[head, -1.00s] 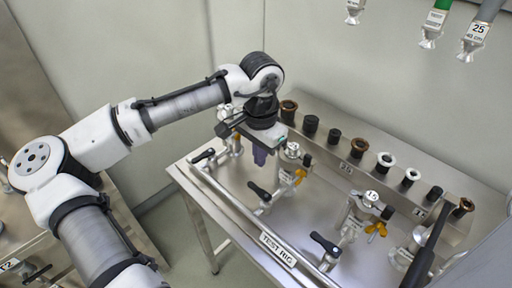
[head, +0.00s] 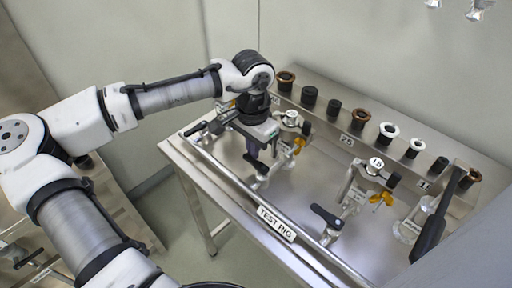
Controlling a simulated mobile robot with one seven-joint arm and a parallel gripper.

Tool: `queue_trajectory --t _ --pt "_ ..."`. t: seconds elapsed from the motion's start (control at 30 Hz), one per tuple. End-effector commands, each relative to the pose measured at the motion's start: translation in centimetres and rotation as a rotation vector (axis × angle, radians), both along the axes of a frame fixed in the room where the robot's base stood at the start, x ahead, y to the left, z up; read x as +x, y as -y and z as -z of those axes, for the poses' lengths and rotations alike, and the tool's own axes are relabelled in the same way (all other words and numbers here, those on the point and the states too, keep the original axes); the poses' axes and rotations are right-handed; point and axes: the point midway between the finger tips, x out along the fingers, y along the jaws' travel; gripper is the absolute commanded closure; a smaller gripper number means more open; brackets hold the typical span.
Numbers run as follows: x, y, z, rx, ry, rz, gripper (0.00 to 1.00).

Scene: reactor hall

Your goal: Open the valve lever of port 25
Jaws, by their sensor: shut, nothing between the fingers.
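A valve (head: 291,118) with a pale round cap and an orange-yellow part stands on the steel test rig. I cannot read its number; a 25 plate (head: 346,140) is on the rear rail to its right. Its black lever (head: 255,165) points toward the front-left, partly hidden behind my gripper.
The 15 valve (head: 376,163) stands to the right, with its black lever (head: 325,216) toward the front. Another black lever (head: 196,128) is at the left. Several dark and pale fittings (head: 334,107) line the rear rail. A long black handle (head: 436,215) rises at the right.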

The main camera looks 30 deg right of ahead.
Motion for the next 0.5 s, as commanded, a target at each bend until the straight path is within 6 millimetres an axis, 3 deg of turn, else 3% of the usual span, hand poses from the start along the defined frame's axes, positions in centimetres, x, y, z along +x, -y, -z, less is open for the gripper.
queue_trajectory --t 0.5 --pt "-1.6 -4.2 -0.1 0.002 -0.002 0.000 1.00"
